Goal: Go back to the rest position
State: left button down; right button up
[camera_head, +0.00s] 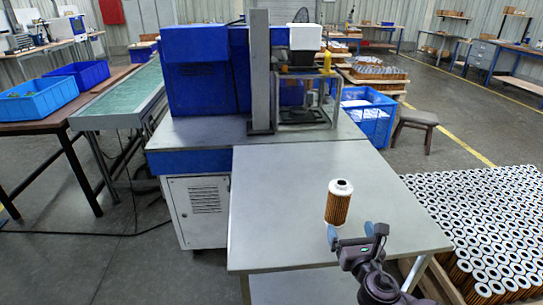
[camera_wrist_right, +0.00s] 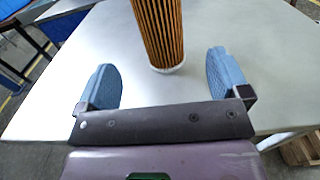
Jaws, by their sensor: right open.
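One filter cartridge (camera_head: 339,203) with a white top and brown pleated side stands upright on the grey table (camera_head: 275,200), near its front right part. My right gripper (camera_head: 358,236) is at the near side of the cartridge, with its jaws apart. In the right wrist view the cartridge (camera_wrist_right: 160,30) stands just beyond the two blue fingertips (camera_wrist_right: 165,80), in line with the gap between them. The gap itself looks empty. My left gripper is not in view.
A blue machine (camera_head: 205,70) with a metal press frame (camera_head: 308,100) stands at the table's back. Many cartridges (camera_head: 485,225) fill a wooden pallet on the right. Blue bins (camera_head: 40,97) sit on a bench at the left. The table's left part is bare.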

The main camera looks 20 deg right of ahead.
jog(key=s+f+m+g+h, duration=0.1)
jog(key=s+f+m+g, duration=0.25)
jog(key=s+m, duration=0.45)
jog(key=s+f+m+g+h, duration=0.15)
jog(key=s+m+g, duration=0.35)
jog(key=m, duration=0.6)
jog(key=s+a+f+m+g+y, duration=0.1)
jog(key=s+a+m+g+y, duration=0.25)
jog(key=s+m, duration=0.35)
jog(key=s+a+f+m+g+y, duration=0.1)
jog(key=s+a+m+g+y, duration=0.2)
jog(key=s+m, duration=0.45)
jog(key=w+a+f+n+t, duration=0.1)
jog(key=w+f+t, duration=0.6)
jog(key=f+t, duration=0.1)
jog(key=shift+w+a+f, duration=0.25)
jog(key=shift+w+f, duration=0.15)
jog(key=shift+f, duration=0.25)
jog(key=shift+t, duration=0.3)
jog(key=shift+c, duration=0.2)
